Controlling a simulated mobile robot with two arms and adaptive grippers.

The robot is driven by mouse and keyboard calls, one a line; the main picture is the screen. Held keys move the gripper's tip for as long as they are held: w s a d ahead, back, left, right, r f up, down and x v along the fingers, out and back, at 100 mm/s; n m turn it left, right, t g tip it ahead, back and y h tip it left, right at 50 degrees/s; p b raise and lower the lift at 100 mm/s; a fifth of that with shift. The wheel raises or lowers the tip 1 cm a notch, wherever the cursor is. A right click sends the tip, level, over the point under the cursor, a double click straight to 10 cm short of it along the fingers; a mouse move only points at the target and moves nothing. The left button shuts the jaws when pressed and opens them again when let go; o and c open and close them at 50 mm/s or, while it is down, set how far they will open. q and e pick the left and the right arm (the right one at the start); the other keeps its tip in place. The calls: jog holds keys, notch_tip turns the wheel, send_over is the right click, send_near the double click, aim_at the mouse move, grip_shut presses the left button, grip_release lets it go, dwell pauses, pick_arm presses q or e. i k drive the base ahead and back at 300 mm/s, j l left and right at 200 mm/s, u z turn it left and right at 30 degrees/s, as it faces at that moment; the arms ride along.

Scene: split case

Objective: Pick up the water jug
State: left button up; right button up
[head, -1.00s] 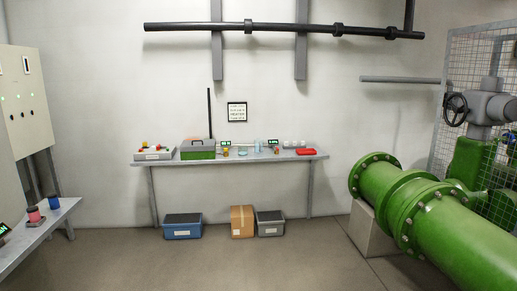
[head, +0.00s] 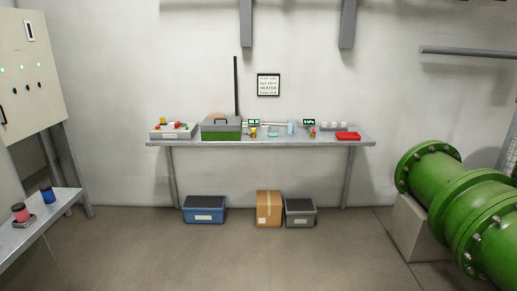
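No gripper of mine shows in the head view. A long grey bench (head: 260,143) stands against the far wall with small items on it. A pale blue, clear upright vessel (head: 291,127) stands near its middle and may be the water jug; it is too small to tell for sure. A lower, clear bluish vessel (head: 273,132) stands just left of it. A small yellow item (head: 253,132) and small red items (head: 312,132) stand on either side of these.
On the bench are a green and grey toolbox (head: 221,130), a grey box (head: 173,131) and a red tray (head: 347,136). Below are a blue bin (head: 204,209), cardboard box (head: 268,208) and grey bin (head: 300,212). A green pipe (head: 455,205) blocks the right; the floor ahead is clear.

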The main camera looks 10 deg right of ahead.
aim_at(292, 122)
jog(key=i+z, duration=0.2)
jog(key=i, duration=1.8)
